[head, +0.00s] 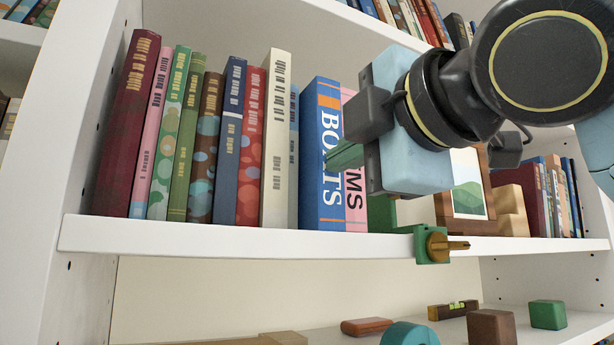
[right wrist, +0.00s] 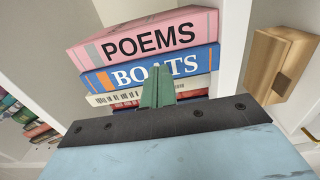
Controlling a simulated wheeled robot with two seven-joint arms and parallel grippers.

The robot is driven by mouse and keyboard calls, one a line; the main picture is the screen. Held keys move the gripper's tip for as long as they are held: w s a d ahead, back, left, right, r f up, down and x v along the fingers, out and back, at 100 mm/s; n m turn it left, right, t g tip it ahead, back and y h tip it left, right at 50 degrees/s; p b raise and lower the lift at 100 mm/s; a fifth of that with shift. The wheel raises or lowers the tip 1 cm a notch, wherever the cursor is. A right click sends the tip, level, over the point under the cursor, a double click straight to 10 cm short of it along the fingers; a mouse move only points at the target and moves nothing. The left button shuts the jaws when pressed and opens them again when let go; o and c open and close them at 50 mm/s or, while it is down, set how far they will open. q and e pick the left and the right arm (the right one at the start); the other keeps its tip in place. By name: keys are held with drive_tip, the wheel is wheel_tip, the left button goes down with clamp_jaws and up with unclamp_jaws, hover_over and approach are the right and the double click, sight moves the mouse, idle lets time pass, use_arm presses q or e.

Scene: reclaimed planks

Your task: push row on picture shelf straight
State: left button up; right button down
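A row of upright books stands on the white picture shelf (head: 250,236), from a dark red book (head: 133,125) at left to the pink POEMS book (head: 355,200) at right. The blue BOATS book (head: 328,155) shows part of its side cover and stands forward of the thin light blue book (head: 293,155) beside it. The cream book (head: 275,140) is left of that. My right gripper (head: 345,157) is in front of BOATS and POEMS, its green fingers together and empty. In the right wrist view the fingertips (right wrist: 159,85) overlap the BOATS spine (right wrist: 200,62); contact is unclear. My left gripper is not in view.
A green clamp with a brass screw (head: 432,245) sits on the shelf edge. A framed picture (head: 467,185) and wooden blocks (head: 512,210) stand right of the row. The shelf below holds a level (head: 452,310) and blocks. A wooden block (right wrist: 278,65) shows beyond the upright.

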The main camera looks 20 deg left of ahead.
drive_tip(key=shift+x, duration=1.35)
drive_tip(key=b+v, duration=0.1)
drive_tip(key=v, duration=0.3)
idle(0.6)
